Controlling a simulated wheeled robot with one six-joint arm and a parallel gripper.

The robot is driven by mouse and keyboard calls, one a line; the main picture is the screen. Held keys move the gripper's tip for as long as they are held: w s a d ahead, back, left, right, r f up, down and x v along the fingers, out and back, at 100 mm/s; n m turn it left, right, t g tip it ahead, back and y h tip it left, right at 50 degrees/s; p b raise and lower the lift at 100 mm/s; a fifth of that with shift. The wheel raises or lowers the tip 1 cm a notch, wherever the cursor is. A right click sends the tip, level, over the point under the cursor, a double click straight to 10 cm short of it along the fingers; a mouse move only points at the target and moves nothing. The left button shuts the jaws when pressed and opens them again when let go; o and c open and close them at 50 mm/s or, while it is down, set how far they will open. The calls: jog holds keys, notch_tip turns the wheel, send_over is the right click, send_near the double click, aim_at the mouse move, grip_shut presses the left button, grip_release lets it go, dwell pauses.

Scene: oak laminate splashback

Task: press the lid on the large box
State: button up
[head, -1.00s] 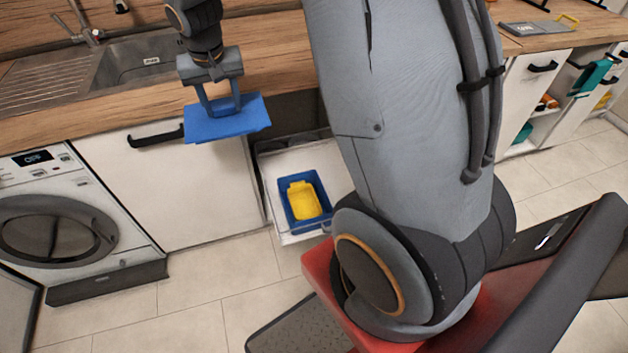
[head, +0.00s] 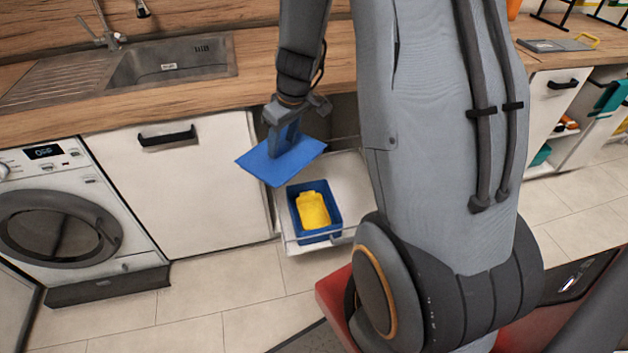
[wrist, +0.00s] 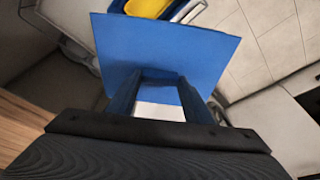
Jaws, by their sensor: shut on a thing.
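The lid (head: 263,166) is a flat blue plate. My gripper (head: 284,142) is shut on it from above and holds it, slightly tilted, in the air. The large box (head: 321,235) is blue and open at the top, standing in the pulled-out drawer below and to the right of the lid. A yellow container (head: 314,210) lies inside the box. In the wrist view, the lid (wrist: 165,45) spreads beyond my fingers and hides most of the box; the yellow container (wrist: 148,7) shows past its far edge.
The white drawer (head: 352,185) is open beneath the oak worktop (head: 215,95). A closed cabinet door (head: 180,195) and a washing machine (head: 60,225) stand to the left. A sink (head: 170,62) is set in the worktop. Tiled floor (head: 190,315) lies in front.

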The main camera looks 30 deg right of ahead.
jog(key=s+d+f+n+g+y+b, duration=0.1)
jog(key=d+f+n+b, duration=0.3)
jog(key=f, duration=0.6)
jog(key=s+d+f+n+g+b, duration=0.1)
jog(key=s+d+f+n+b, duration=0.1)
jog(key=f+n+b, duration=0.4)
notch_tip(320, 180, down, 4)
jog(key=shift+s+d+f+n+y+b, duration=0.3)
jog(key=shift+s+d+y+b, duration=0.1)
jog(key=shift+d+b, duration=0.55)
jog(key=shift+a+f+b, duration=0.1)
jog(key=shift+f+b, duration=0.45)
jog(key=shift+b, duration=1.35)
dwell(2.3)
jog(key=o, duration=1.6)
